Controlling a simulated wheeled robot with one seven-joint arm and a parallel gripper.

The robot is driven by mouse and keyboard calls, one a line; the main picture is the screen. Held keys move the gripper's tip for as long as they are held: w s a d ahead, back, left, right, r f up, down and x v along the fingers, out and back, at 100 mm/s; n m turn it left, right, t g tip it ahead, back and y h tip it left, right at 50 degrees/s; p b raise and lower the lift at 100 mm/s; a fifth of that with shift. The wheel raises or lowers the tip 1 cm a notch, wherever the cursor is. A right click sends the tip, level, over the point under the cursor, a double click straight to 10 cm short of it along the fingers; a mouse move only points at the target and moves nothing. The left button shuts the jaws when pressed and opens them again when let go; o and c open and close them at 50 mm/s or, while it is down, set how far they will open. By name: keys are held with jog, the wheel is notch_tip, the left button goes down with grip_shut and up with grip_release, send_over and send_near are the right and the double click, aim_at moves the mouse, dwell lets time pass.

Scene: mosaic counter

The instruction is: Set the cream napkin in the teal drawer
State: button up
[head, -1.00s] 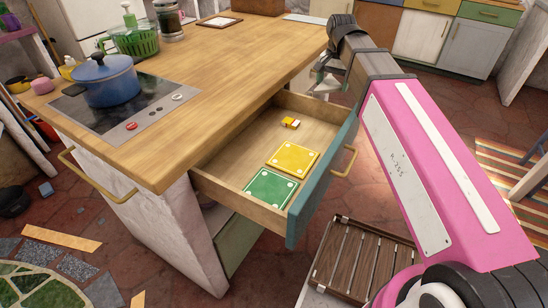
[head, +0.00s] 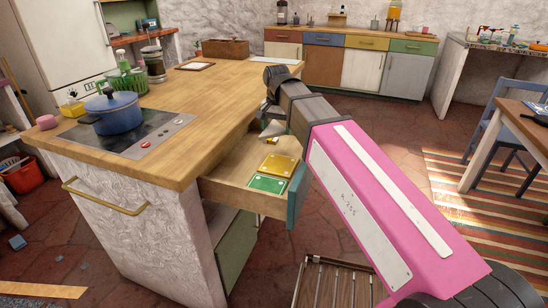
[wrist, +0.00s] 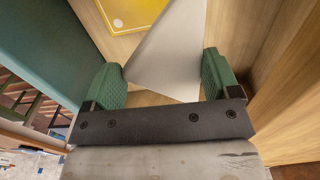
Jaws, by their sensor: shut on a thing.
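The teal drawer (head: 294,198) is pulled out from the wooden-topped island, and its teal front also shows at the left of the wrist view (wrist: 40,45). My gripper (wrist: 163,76) is shut on the cream napkin (wrist: 172,50), a pale folded cloth between the green finger pads. The napkin hangs over the drawer's wooden floor; I cannot tell whether it touches it. In the head view the napkin (head: 273,130) shows small at the drawer's far end, with my arm hiding most of the gripper.
A yellow square (head: 279,164) and a green square (head: 268,184) lie in the drawer's nearer part. A blue pot (head: 115,112) stands on the hob. A slatted wooden crate (head: 330,285) is on the floor below the drawer. A striped rug lies at right.

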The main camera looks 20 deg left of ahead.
send_over(292, 146)
notch_tip(292, 146, down, 6)
jog(key=shift+f, duration=2.15)
jog(key=o, duration=0.6)
jog(key=shift+f, duration=0.15)
jog(key=shift+o, duration=0.8)
notch_tip(292, 146, up, 12)
jog(key=shift+r, duration=0.2)
